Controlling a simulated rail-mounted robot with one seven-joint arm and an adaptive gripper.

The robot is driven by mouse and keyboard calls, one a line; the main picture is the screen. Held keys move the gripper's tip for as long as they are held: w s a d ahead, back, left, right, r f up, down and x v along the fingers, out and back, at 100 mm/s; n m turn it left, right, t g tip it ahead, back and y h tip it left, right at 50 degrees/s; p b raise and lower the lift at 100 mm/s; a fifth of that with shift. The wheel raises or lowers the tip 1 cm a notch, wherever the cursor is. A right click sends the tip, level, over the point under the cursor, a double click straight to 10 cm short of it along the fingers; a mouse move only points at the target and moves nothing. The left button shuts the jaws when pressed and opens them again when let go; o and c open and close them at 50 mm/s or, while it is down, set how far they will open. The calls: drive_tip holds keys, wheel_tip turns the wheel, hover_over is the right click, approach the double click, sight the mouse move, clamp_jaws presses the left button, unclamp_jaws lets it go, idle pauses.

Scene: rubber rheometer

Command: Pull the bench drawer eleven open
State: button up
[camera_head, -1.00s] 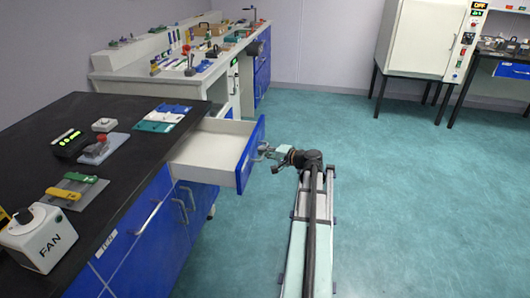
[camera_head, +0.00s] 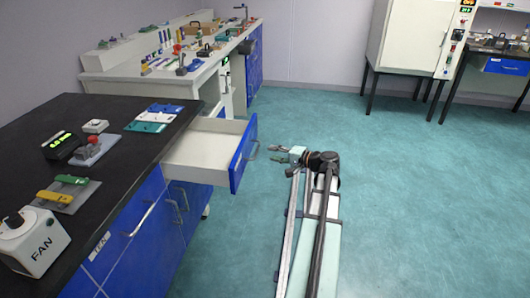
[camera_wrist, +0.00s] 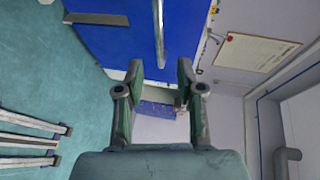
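A drawer with a blue front (camera_head: 244,154) and white inside stands pulled out from the black-topped bench (camera_head: 100,140) in the head view. Its metal handle (camera_head: 252,150) is on the blue face. The wrist view shows the blue front (camera_wrist: 120,40) and the bar handle (camera_wrist: 159,30) ahead of the fingers. My gripper (camera_head: 275,154) is to the right of the handle, apart from it. In the wrist view my gripper (camera_wrist: 159,75) has its two fingers spread with nothing between them. No number eleven can be read on the drawer.
A closed blue drawer (camera_head: 135,215) and cupboard doors are in the same bench. A white-framed bench (camera_head: 195,75) stands behind, and a white cabinet (camera_head: 415,40) at the back right. The floor (camera_head: 400,190) on the right is clear.

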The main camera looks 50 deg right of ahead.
drive_tip(key=shift+v, duration=1.6)
drive_tip(key=s+a+f+n+g+y, duration=0.1)
drive_tip(key=s+a+f+g, duration=0.25)
drive_tip(key=a+f, duration=0.65)
drive_tip(key=s+a+f+n+g+y, duration=0.1)
drive_tip(key=s+a+f+n+g, duration=0.1)
drive_tip(key=a+f+g, duration=0.55)
drive_tip(key=s+a+f+n+g+y, duration=0.1)
drive_tip(key=s+a+f+g, duration=0.1)
drive_tip(key=a+f, duration=0.95)
drive_tip(key=s+a+f+n+g+h, duration=0.3)
drive_tip(key=s+a+f+n+g, duration=0.4)
drive_tip(key=s+a, duration=0.5)
drive_tip(key=s+a+f+n+g+h, duration=0.35)
drive_tip(key=s+a+f, duration=0.6)
drive_tip(key=s, duration=0.45)
drive_tip(key=w+r+t+p, duration=0.1)
drive_tip(key=w+r+p, duration=0.2)
drive_tip(key=r+p, duration=1.2)
drive_tip(key=p, duration=0.3)
drive_tip(key=shift+r, duration=0.4)
